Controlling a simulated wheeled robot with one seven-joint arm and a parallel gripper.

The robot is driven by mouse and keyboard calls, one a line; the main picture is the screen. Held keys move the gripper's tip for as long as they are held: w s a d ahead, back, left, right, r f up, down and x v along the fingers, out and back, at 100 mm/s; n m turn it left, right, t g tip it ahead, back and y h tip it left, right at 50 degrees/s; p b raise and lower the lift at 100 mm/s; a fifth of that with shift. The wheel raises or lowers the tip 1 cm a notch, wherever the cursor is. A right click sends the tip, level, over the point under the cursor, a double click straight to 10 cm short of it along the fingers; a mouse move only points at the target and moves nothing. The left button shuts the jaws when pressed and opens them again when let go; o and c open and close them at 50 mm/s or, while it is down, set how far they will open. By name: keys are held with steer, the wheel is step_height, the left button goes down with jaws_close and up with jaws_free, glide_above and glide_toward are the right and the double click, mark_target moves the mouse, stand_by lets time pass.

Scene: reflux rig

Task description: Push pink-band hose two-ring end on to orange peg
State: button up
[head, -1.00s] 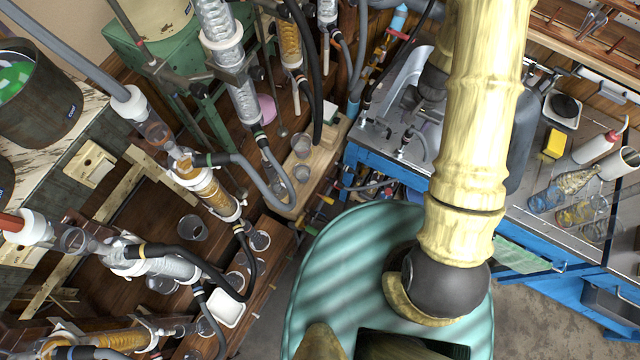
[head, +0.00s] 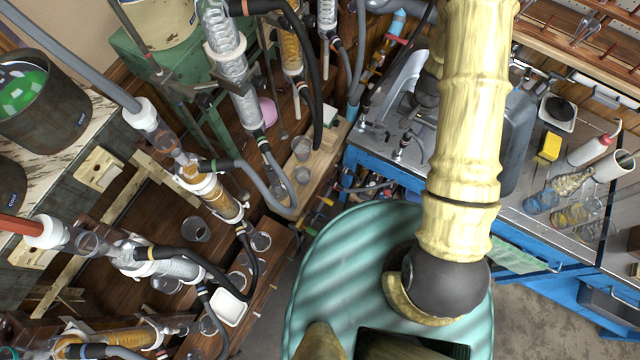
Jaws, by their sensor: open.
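My gripper is not in view. My pale arm rises through the right middle of the head view and leaves at the top edge, covering part of the sink area. I cannot pick out a pink band, a two-ring hose end or an orange peg for certain. A black hose (head: 300,60) arches down at the top centre beside a clear coiled condenser (head: 228,62). A grey hose (head: 263,184) with a green band joins an amber-filled condenser (head: 216,194). Another black hose (head: 196,258), with a yellow-orange band, joins a lower condenser (head: 160,265).
A blue-framed bench (head: 390,178) at the right holds a yellow sponge (head: 549,147), bottles and glassware. A dark bucket (head: 45,105) stands at the left. Beakers and a white tray (head: 230,307) crowd the wooden shelves. Bare floor (head: 545,320) shows at the lower right.

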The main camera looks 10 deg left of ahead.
mark_target(408, 136)
step_height(408, 136, down, 7)
steer(key=b, duration=0.4)
steer(key=shift+r, duration=0.2)
steer(key=shift+c, duration=0.2)
stand_by(0.7)
jaws_close()
steer(key=shift+r, duration=0.1)
steer(key=shift+r+p, duration=2.05)
steer(key=shift+r, duration=0.9)
